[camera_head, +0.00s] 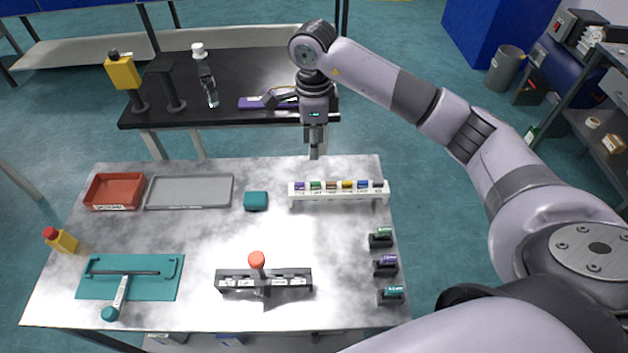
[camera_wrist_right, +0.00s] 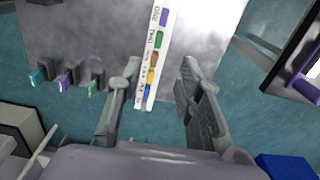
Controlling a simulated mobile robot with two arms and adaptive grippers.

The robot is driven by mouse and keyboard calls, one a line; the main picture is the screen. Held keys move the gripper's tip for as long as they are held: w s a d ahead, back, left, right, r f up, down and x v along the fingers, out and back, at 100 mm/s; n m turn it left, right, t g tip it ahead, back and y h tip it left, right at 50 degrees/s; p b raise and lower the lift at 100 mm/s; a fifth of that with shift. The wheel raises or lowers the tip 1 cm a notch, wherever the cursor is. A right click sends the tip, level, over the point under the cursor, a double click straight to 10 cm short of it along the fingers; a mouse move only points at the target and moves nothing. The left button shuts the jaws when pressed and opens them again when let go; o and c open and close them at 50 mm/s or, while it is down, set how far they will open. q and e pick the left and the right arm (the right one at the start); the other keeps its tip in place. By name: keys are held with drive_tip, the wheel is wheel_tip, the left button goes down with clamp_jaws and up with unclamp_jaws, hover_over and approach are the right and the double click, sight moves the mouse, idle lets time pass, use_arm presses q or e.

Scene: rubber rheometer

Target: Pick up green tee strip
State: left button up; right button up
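A white rack (camera_head: 340,200) stands at the back right of the table, holding a row of coloured pieces. A green piece (camera_head: 316,186) sits second from left, beside a purple one; it also shows in the right wrist view (camera_wrist_right: 159,39). Another green piece (camera_head: 382,232) sits on a black stand at the table's right edge. I cannot tell which is the tee strip. My right gripper (camera_head: 315,150) points down near the table's back edge, behind the rack. In the wrist view it is open and empty (camera_wrist_right: 157,72), with the rack showing between its fingers. My left gripper is out of view.
Purple (camera_head: 386,259) and teal (camera_head: 392,291) pieces sit on stands along the right edge. A teal block (camera_head: 255,201), grey tray (camera_head: 190,206) and red bin (camera_head: 100,202) lie left of the rack.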

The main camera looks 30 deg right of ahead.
sight(315, 183)
wheel_tip(315, 183, down, 7)
drive_tip(key=shift+w+r+p, duration=0.1)
drive_tip(key=shift+r+p, duration=0.05)
drive_tip(key=shift+p, duration=0.75)
drive_tip(key=shift+f, duration=0.35)
drive_tip(key=shift+f+p, duration=0.4)
drive_tip(key=shift+p, duration=0.05)
drive_tip(key=f, duration=0.1)
drive_tip(key=f+p, duration=0.2)
drive_tip(key=shift+s+d+f, duration=0.2)
drive_tip(key=shift+s+f, duration=0.1)
drive_tip(key=shift+f, duration=0.35)
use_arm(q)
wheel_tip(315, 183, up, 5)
use_arm(e)
drive_tip(key=shift+f, duration=0.15)
clamp_jaws()
